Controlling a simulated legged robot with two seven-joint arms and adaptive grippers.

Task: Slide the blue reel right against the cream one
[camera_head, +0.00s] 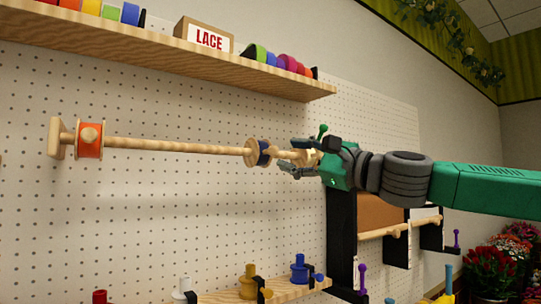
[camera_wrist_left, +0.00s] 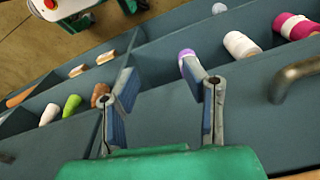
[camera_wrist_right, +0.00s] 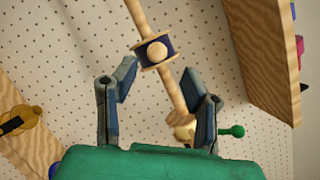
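A light wooden rod (camera_head: 180,146) runs along the pegboard. An orange reel (camera_head: 90,140) with wooden flanges sits by its left end. The blue reel (camera_head: 260,152) with wooden flanges sits near the right end; it also shows in the right wrist view (camera_wrist_right: 168,46). My right gripper (camera_head: 287,157) is just right of the blue reel, its fingers (camera_wrist_right: 160,82) open and apart from it. A small cream-yellow piece (camera_wrist_right: 185,131) shows near the right finger; I cannot tell whether it is the cream reel. My left gripper (camera_wrist_left: 165,78) is open and empty above grey bins.
A wooden shelf (camera_head: 170,62) with a LACE box (camera_head: 204,37) and coloured rolls is above the rod. A lower ledge (camera_head: 225,297) holds a yellow spool (camera_head: 249,283) and a blue spool (camera_head: 299,268). Grey bins (camera_wrist_left: 255,80) hold several rolls.

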